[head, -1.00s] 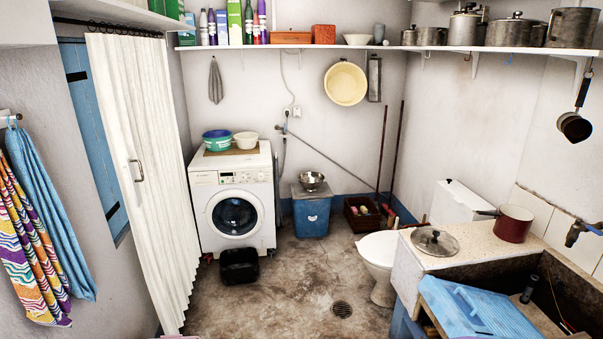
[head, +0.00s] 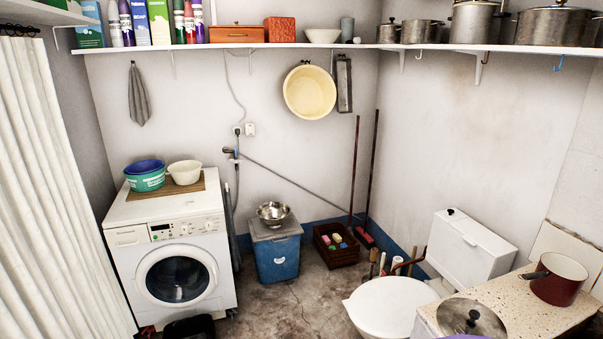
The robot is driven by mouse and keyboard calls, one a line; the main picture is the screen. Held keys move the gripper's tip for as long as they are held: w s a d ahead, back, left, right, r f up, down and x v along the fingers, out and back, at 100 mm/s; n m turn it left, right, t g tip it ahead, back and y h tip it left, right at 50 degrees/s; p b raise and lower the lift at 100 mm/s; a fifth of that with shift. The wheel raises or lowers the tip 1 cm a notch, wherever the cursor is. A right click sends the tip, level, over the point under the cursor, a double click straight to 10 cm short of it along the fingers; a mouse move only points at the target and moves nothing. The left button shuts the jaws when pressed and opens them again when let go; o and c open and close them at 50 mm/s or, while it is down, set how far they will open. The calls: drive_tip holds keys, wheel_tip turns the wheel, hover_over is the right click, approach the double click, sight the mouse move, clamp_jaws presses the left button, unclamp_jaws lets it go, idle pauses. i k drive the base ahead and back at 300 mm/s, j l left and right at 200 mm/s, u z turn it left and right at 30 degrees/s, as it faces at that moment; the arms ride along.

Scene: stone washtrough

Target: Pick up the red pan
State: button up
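The red pan (head: 557,284) is a dark red saucepan with a pale inside. It stands upright on the speckled stone counter (head: 520,312) at the lower right of the head view. Its dark handle points left. A metal lid (head: 472,318) lies on the same counter, to the left of the pan and nearer to me. My gripper is not in view. Nothing is seen touching the pan.
A toilet (head: 392,305) stands left of the counter. A washing machine (head: 170,265) and a blue bin (head: 276,250) with a metal bowl on top are at the left and middle. A dark basin (head: 190,328) is on the floor. A shelf of pots runs above.

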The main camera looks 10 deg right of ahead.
sight(558, 280)
drive_tip(key=i+j+z, duration=0.2)
drive_tip(key=i+z, duration=0.15)
drive_tip(key=i+j+z, duration=0.4)
drive_tip(key=i, duration=0.15)
drive_tip(key=i+j+z, duration=0.35)
drive_tip(key=l+z, duration=0.15)
drive_tip(key=z, duration=0.35)
drive_tip(key=i+l+z, duration=0.1)
drive_tip(key=z, duration=0.4)
drive_tip(key=i+z, duration=0.15)
drive_tip(key=z, duration=0.35)
drive_tip(key=i+l+z, duration=0.1)
drive_tip(key=z, duration=0.4)
drive_tip(key=i, duration=0.35)
